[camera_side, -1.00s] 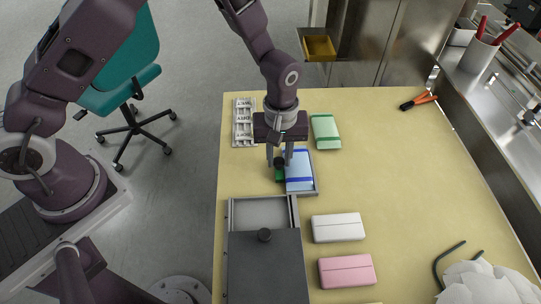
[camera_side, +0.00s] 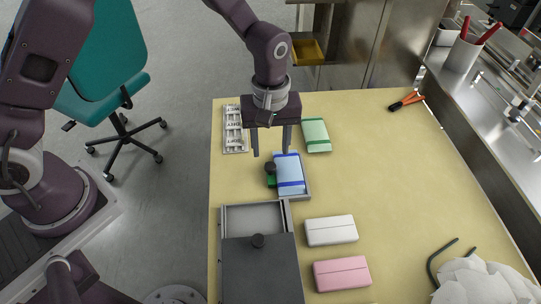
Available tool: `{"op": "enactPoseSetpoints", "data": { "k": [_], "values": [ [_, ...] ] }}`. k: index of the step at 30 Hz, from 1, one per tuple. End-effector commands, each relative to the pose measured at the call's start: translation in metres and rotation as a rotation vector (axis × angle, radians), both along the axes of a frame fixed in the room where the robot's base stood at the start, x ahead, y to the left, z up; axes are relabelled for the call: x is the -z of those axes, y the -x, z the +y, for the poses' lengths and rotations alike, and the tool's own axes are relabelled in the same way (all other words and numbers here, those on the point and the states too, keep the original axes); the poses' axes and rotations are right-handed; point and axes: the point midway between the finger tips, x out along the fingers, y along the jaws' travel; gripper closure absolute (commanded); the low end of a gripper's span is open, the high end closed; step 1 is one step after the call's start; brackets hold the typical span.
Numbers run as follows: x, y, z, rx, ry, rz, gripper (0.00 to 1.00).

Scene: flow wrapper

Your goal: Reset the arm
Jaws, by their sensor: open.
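My gripper (camera_side: 271,153) is above the far left part of the table, pointing down with its two fingers spread apart and nothing between them. Just below and to the right of it, a blue pack with a darker blue band (camera_side: 288,170) lies in a small grey tray (camera_side: 306,189). A black knob (camera_side: 270,168) with a green part (camera_side: 271,181) sits at the tray's left side, below the fingers. The fingers look apart from the knob and the pack.
A dark grey box with a knob (camera_side: 262,275) and an open grey compartment (camera_side: 252,217) stands at the front left. White (camera_side: 331,230), pink (camera_side: 342,273) and green (camera_side: 316,135) packs lie on the yellow table (camera_side: 400,190). A white labelled rack (camera_side: 235,129) stands far left. The table's right middle is clear.

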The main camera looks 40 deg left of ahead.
Motion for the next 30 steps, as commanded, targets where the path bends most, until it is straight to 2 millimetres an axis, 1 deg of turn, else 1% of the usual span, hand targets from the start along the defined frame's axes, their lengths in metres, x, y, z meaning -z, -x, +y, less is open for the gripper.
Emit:
{"op": "enactPoseSetpoints", "data": {
  "k": [1,3,11,13,14,16,17,18,20,21,23,24,27,30],
  "values": [
    [-0.006,0.0,0.0,0.0,0.0,0.0,0.52],
    [-0.01,0.0,0.0,0.0,-0.001,-0.001,0.52],
    [-0.011,0.0,0.001,0.001,0.0,0.0,0.52],
    [-0.024,0.001,0.004,0.016,0.007,-0.014,0.52],
    [-0.036,0.002,0.007,0.033,0.013,-0.025,0.52],
    [-0.078,0.01,0.019,0.097,0.031,-0.074,0.52],
    [-0.099,0.017,0.027,0.136,0.036,-0.099,0.52],
    [-0.127,0.03,0.038,0.193,0.04,-0.137,0.52],
    [-0.164,0.054,0.055,0.281,0.037,-0.194,0.52],
    [-0.184,0.072,0.066,0.34,0.028,-0.232,0.52],
    [-0.208,0.102,0.08,0.429,0.004,-0.288,0.52],
    [-0.22,0.122,0.089,0.485,-0.017,-0.324,0.52],
    [-0.234,0.168,0.105,0.61,-0.084,-0.395,0.52],
    [-0.235,0.201,0.114,0.701,-0.145,-0.438,0.52]
  ]
}}
